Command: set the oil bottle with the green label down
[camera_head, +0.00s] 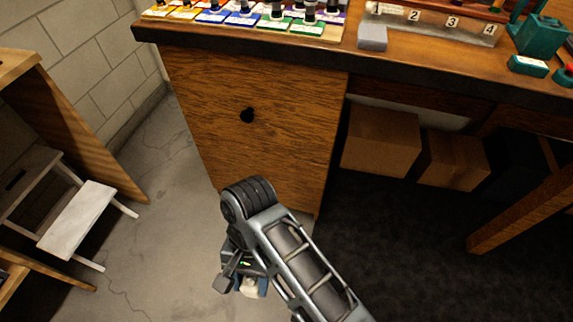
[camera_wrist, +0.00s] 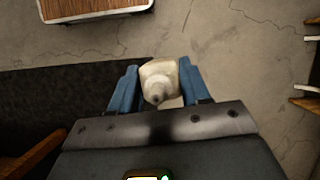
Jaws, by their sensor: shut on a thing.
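My gripper (camera_wrist: 158,72) has its blue fingers shut on a cream-coloured bottle (camera_wrist: 160,85) with a narrow grey tip, seen end-on in the wrist view. No green label shows on it from here. In the head view my gripper (camera_head: 243,284) hangs low in front of the wooden bench (camera_head: 250,120), over the floor, with a small pale part of the bottle (camera_head: 250,288) showing below my arm. On the bench top at the back, several small dark-topped bottles stand on coloured cards (camera_head: 240,18), including green ones.
A grey block (camera_head: 372,37), a numbered strip (camera_head: 430,22) and a teal device (camera_head: 540,35) stand on the bench. Cardboard boxes (camera_head: 380,140) are underneath. A white step stool (camera_head: 80,215) stands at left. Open floor (camera_head: 160,230) lies between stool and bench.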

